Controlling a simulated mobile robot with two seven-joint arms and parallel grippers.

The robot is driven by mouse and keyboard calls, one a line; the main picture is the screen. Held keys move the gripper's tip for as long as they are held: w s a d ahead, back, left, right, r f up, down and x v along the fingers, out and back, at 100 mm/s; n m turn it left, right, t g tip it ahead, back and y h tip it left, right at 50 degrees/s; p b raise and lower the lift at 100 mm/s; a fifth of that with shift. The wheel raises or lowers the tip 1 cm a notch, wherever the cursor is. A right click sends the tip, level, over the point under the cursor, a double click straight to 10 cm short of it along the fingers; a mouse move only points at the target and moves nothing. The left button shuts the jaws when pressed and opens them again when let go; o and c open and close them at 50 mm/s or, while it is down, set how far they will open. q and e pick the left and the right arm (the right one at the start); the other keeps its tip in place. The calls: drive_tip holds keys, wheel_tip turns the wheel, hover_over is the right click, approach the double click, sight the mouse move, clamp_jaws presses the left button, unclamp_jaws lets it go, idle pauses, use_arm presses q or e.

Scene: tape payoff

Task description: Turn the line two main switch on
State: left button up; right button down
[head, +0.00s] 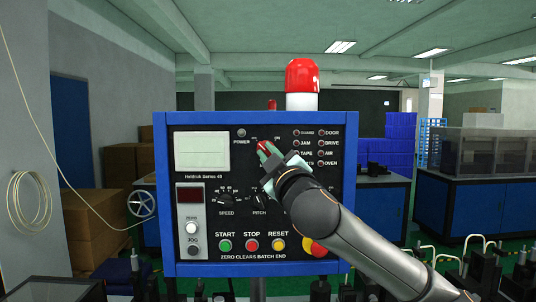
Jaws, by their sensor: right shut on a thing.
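A blue-framed control panel (161,190) with a black face stands in front of me in the head view. A red switch handle (263,145) shows near the top middle of the panel, beside the POWER lamp and under small position marks, one of which reads ON. My right gripper (266,153) reaches up from the lower right and is shut on this red switch. The gripper and wrist hide most of the switch, so I cannot tell its exact position. My left gripper is not in view.
The panel also carries SPEED (227,200) and PITCH (260,200) knobs, START (225,245), STOP (252,245) and RESET (278,244) buttons, and indicator lamps. My right forearm partly covers a red-and-yellow button (315,247). A red beacon (302,75) tops the panel.

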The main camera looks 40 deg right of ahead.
drive_tip(key=shift+f, duration=0.1)
drive_tip(key=m+h+b, duration=0.1)
drive_tip(key=m, duration=0.1)
drive_tip(key=m+h+b, duration=0.1)
drive_tip(key=m+b, duration=0.1)
drive_tip(key=m, duration=0.1)
drive_tip(key=m+g+h+b, duration=0.1)
drive_tip(key=m+b, duration=0.1)
drive_tip(key=m, duration=0.1)
drive_tip(key=shift+w+a+f+h, duration=0.1)
drive_tip(key=shift+a+f+h, duration=0.1)
drive_tip(key=shift+h, duration=0.2)
drive_tip(key=m+h+b, duration=0.1)
drive_tip(key=m, duration=0.1)
drive_tip(key=m+g+h+b, duration=0.1)
drive_tip(key=m, duration=0.2)
drive_tip(key=shift+w+m, duration=0.1)
drive_tip(key=shift+m, duration=0.2)
drive_tip(key=m+g+h, duration=0.1)
drive_tip(key=m, duration=0.1)
drive_tip(key=m+g+h+b, duration=0.1)
drive_tip(key=m, duration=0.2)
drive_tip(key=shift+r+g, duration=0.2)
drive_tip(key=shift+g, duration=0.2)
drive_tip(key=shift+r+m+g+h, duration=0.1)
drive_tip(key=shift+m+g+h, duration=0.4)
drive_tip(key=shift+m, duration=1.15)
drive_tip(key=shift+r+m+g+h, duration=0.1)
drive_tip(key=shift+m+g, duration=0.8)
drive_tip(key=shift+m, duration=0.75)
